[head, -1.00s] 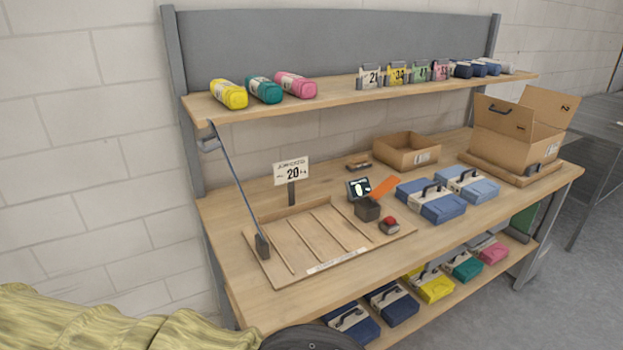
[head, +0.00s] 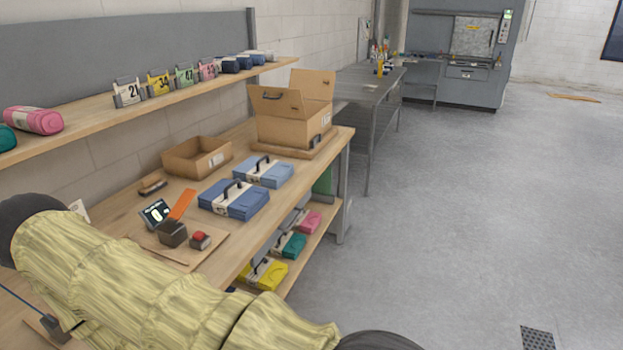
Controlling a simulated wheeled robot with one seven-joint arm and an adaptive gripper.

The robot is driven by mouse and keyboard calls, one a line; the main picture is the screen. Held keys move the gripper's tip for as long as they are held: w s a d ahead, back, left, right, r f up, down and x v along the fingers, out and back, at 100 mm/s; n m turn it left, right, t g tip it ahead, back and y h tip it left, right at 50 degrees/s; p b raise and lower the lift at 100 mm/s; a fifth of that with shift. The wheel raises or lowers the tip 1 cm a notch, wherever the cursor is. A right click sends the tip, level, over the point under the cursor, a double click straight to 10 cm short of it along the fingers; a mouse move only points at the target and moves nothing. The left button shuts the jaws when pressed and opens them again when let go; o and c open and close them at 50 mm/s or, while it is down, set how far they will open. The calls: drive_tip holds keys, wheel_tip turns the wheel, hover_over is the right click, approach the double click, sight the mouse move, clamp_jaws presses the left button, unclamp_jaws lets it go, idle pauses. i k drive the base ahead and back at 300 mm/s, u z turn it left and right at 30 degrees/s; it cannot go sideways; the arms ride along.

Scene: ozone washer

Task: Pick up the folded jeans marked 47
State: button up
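Two folded blue denim bundles with paper bands and dark handles lie side by side on the tabletop in the head view. The nearer, darker one (head: 233,199) is left of the lighter one (head: 264,171). The numbers on their bands are too small to read, so I cannot tell which is marked 47. My arm in its yellow cover crosses the lower left and hides part of the bench. My gripper is not in view.
An open cardboard box (head: 290,118) stands at the bench's far end, and a shallow carton (head: 197,157) near the back. A small display (head: 156,213) and red button (head: 199,238) sit nearer. Coloured bundles (head: 290,246) lie on the lower shelf.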

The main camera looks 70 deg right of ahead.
sight(235, 200)
drive_tip(key=z, duration=1.35)
drive_tip(key=i, duration=0.05)
